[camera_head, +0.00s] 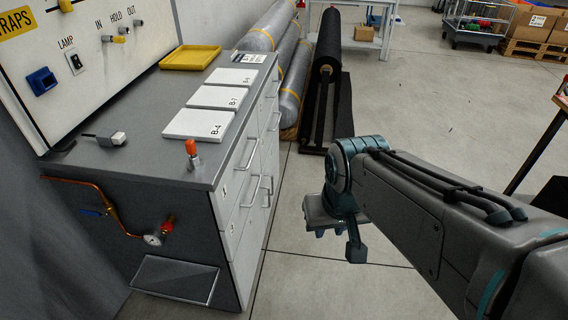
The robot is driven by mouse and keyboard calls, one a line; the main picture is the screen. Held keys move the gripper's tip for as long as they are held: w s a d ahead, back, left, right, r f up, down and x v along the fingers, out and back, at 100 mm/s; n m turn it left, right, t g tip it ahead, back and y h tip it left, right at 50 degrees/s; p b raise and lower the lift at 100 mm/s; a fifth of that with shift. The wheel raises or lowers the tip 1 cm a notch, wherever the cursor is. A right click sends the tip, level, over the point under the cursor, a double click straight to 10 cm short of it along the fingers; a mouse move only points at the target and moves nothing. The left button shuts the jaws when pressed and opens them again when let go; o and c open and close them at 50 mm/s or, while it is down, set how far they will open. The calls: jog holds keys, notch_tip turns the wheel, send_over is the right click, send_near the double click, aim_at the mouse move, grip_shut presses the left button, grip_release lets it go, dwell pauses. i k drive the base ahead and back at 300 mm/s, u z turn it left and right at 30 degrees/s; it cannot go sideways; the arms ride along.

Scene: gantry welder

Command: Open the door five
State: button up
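A grey-topped cabinet (115,175) stands at the left. Its white front (237,236) faces right and carries several drawers or doors with silver bar handles, such as a near handle (251,190) and one beside it (268,190). Small marks on the fronts are too small to read, so I cannot tell which is door five. All fronts look flush and closed. My gripper (337,240) hangs right of the cabinet front, apart from the handles, over the floor. It points down and nothing shows in it. Its finger gap is not clear.
White cards (199,124), a yellow tray (190,57) and an orange-capped fitting (192,152) sit on the cabinet top. A copper pipe with a gauge (153,239) sticks out from its near side. Wrapped rolls (290,88) and a black roll (328,45) stand beyond. Floor right of the cabinet is clear.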

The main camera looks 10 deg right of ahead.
aim_at(243, 267)
jog(key=z, duration=0.4)
jog(key=i, duration=1.35)
jog(key=u, duration=0.5)
